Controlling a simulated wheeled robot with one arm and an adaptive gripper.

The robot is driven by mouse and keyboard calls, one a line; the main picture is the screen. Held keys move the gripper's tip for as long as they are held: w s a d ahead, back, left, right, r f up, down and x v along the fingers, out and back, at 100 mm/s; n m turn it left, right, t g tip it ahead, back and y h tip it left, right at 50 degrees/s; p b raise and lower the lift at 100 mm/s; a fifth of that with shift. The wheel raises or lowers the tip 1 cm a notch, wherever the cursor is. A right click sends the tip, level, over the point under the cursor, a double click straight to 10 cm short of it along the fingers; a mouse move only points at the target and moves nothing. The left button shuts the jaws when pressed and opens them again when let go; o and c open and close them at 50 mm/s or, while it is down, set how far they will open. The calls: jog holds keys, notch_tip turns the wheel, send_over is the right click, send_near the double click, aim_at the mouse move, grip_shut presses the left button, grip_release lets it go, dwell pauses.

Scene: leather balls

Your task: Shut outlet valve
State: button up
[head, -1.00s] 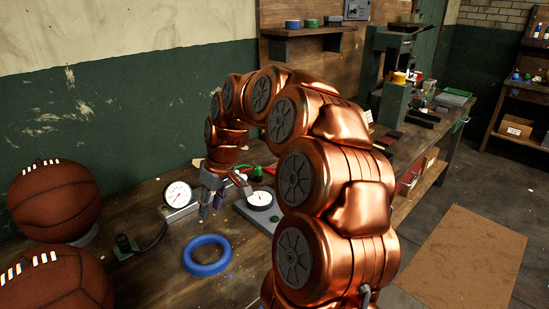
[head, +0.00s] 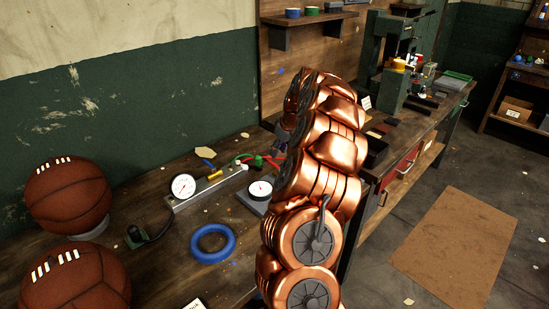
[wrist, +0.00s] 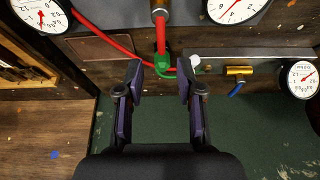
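A brass valve (wrist: 238,71) with a blue lever (wrist: 236,89) sits at the right of the wrist view, and the lever slants off the valve body. In the head view the brass body (head: 215,175) and blue lever (head: 207,163) are on the manifold by a white gauge (head: 183,187). A green fitting (wrist: 162,62) with a red hose is near the wrist view's middle. No label shows which one is the outlet valve. My gripper (wrist: 161,80) is open, its fingers apart on either side of the green fitting in the picture; contact is not seen. My arm mostly hides it in the head view.
A second gauge (head: 260,189) on a grey block stands right of the manifold. A blue ring (head: 212,243), a black bulb (head: 136,236) and two brown leather balls (head: 68,195) lie on the bench. The green wall (head: 130,120) runs behind it.

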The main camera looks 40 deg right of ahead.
aim_at(275, 165)
jog(key=shift+p+x, duration=0.95)
jog(key=shift+x, duration=2.05)
grip_shut()
